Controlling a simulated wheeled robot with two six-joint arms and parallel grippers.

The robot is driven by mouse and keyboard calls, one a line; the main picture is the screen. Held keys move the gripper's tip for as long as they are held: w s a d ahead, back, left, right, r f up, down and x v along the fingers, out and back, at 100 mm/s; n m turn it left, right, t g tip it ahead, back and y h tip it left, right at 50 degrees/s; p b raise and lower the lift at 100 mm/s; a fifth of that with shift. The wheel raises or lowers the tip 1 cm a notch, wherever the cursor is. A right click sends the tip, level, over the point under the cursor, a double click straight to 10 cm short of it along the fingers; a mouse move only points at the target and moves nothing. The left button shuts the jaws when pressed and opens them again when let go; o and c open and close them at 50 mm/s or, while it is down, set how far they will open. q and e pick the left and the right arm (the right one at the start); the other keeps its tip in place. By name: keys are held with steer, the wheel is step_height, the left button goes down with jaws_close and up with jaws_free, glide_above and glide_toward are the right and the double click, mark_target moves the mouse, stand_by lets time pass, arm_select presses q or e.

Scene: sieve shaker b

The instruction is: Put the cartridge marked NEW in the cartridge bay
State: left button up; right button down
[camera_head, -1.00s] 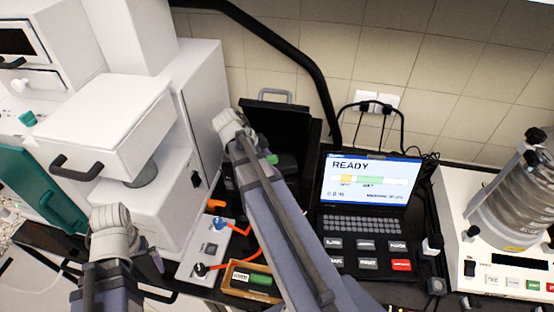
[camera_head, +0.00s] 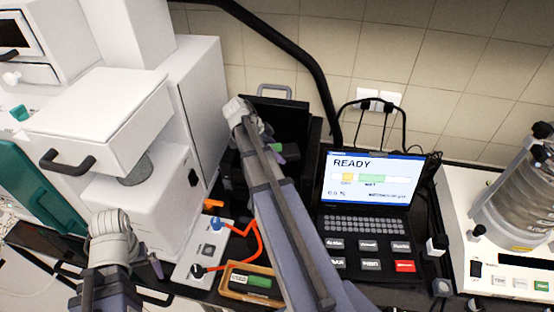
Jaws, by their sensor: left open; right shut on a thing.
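My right gripper (camera_head: 284,152) is at the open black case, mostly hidden behind my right arm. It is shut on a dark thing with a green patch (camera_head: 268,148), probably a cartridge; no marking is readable. My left gripper (camera_head: 153,266) is open and empty at the lower left, in front of the white machine. A dark cartridge with a green label (camera_head: 258,281) lies in a small wooden tray (camera_head: 233,291) at the bottom centre. Its lettering is too small to read. I cannot make out the cartridge bay for certain.
The black case (camera_head: 283,117) stands against the wall, its lid raised. A white machine (camera_head: 110,115) fills the left. A switch panel (camera_head: 198,262) with orange cable lies left of the tray. A laptop reading READY (camera_head: 372,178) and a sieve shaker (camera_head: 515,270) stand to the right.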

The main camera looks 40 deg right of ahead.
step_height(320, 180, down, 4)
steer(key=b, duration=0.3)
steer(key=shift+r, duration=0.2)
steer(key=shift+w+d+f, duration=0.1)
steer(key=shift+w+d, duration=0.05)
steer(key=shift+w, duration=0.05)
jaws_free()
steer(key=shift+r, duration=0.3)
steer(key=p+v, duration=0.9)
steer(key=v, duration=0.1)
steer(key=shift+r, duration=0.2)
steer(key=shift+w+a+r+p, duration=0.25)
steer(key=shift+a+r+p, duration=0.25)
steer(key=shift+p, duration=0.1)
